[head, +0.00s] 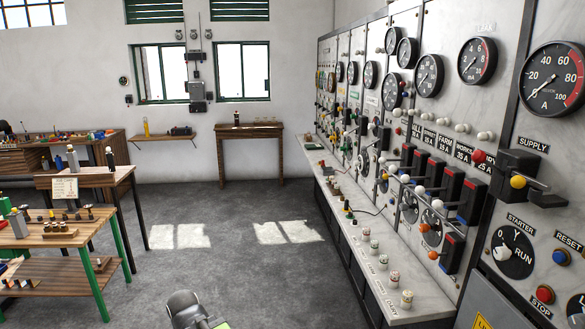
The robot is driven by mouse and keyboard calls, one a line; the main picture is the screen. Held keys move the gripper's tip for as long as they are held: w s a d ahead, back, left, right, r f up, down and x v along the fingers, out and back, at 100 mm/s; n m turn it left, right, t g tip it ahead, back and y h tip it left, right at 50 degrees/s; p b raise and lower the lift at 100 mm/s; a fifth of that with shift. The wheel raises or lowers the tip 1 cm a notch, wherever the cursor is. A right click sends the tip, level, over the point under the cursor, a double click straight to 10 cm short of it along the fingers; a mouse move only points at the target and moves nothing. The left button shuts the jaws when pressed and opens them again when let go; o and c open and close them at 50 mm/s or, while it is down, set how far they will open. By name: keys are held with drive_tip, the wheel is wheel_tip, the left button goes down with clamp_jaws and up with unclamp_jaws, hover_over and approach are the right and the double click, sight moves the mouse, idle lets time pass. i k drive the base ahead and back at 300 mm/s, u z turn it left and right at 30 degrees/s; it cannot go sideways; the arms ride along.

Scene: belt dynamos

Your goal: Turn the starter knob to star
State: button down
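The starter knob (503,254) is a small white handle on a round black dial (515,262) at the lower right of the head view. The dial sits on the grey panel under a STARTER label and is marked 0, Y (star) and RUN. The white handle lies on the dial's left side, below the 0. Its exact pointing direction is hard to make out, but it is not turned to RUN. My gripper's fingers are not seen; only a dark grey part, probably of my arm, shows at the bottom edge, well left of the dial.
Near the dial are a SUPPLY switch (520,180) with a jutting black handle, a red STOP button (544,294) and a blue RESET button (562,257). A ledge (400,290) with small fuses runs along the panel. The floor (240,260) left of it is clear. Workbenches (60,238) stand left.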

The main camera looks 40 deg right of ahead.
sight(501, 254)
drive_tip(key=z, duration=2.7)
